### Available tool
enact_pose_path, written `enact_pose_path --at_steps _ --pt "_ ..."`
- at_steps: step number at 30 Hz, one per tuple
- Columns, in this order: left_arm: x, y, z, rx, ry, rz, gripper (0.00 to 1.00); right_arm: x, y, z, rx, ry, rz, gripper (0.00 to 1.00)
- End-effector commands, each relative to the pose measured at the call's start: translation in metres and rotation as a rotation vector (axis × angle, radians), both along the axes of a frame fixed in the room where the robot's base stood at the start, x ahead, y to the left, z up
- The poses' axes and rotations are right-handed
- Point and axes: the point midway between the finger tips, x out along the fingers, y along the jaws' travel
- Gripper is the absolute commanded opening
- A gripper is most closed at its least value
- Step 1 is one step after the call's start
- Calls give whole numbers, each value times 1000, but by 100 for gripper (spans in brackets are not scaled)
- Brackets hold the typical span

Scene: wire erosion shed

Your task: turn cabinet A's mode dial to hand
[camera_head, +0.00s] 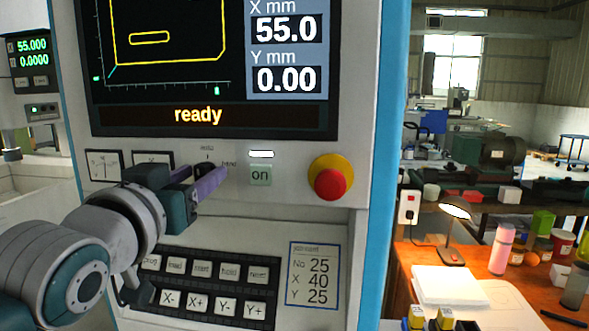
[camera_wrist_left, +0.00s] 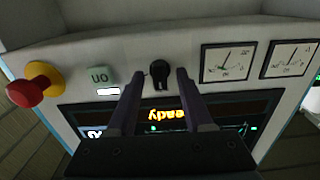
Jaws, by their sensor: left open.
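The cabinet's mode dial (camera_head: 204,166) is a small black knob on the pale panel below the screen, with small blurred labels above and to its right. It is partly hidden by my gripper in the head view. In the left wrist view, the dial (camera_wrist_left: 159,73) shows upside down, between the fingertips. My left gripper (camera_head: 208,171) is open, with its purple-grey fingers on either side of the dial. In the left wrist view, the gripper (camera_wrist_left: 160,77) has a visible gap between each finger and the knob. I cannot tell exactly which label the knob points to. My right gripper is not in view.
A green "on" button (camera_head: 261,176) and a red emergency stop (camera_head: 330,183) sit right of the dial. Two gauges (camera_head: 104,165) are to its left. A key panel (camera_head: 205,285) lies below. The screen (camera_head: 205,117) reads "ready". A workbench (camera_head: 470,262) with a lamp stands right.

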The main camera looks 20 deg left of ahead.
Motion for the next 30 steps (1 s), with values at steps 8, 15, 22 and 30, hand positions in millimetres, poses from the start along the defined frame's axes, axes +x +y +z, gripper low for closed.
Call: enact_pose_path --at_steps 8,15,22,30 --pt "0 0 0 0 0 0 36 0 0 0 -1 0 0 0" --pt "0 0 0 -1 0 0 8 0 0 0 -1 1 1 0" --pt "0 0 0 -1 -1 0 0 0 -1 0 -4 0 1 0" --pt "0 0 1 16 3 0 0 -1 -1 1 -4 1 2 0"
